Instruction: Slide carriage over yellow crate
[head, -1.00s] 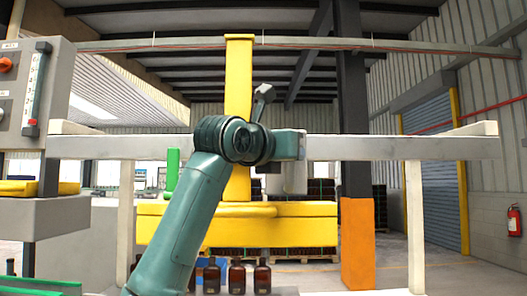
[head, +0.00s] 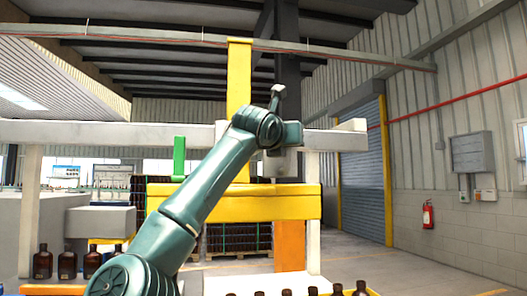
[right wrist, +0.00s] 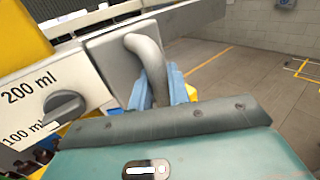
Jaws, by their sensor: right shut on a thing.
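The yellow carriage (head: 236,208) hangs from the pale rail frame, near its right end, with a tall yellow post (head: 239,85) rising above it. One arm, which I take as my right, reaches up to the carriage; its gripper is hidden behind the wrist in the head view. In the right wrist view my right gripper (right wrist: 158,88) has its blue fingers around a curved grey handle (right wrist: 150,58). A small yellow edge (head: 373,292) shows by amber bottles (head: 360,288) at the lower right; it may be the yellow crate, mostly cut off. My left gripper is not in view.
More amber bottles (head: 67,263) stand at the lower left. The rail's uprights stand on both sides, the right one beside an orange-based column (head: 290,245). A red extinguisher (head: 427,214) hangs on the right wall. The floor between is open.

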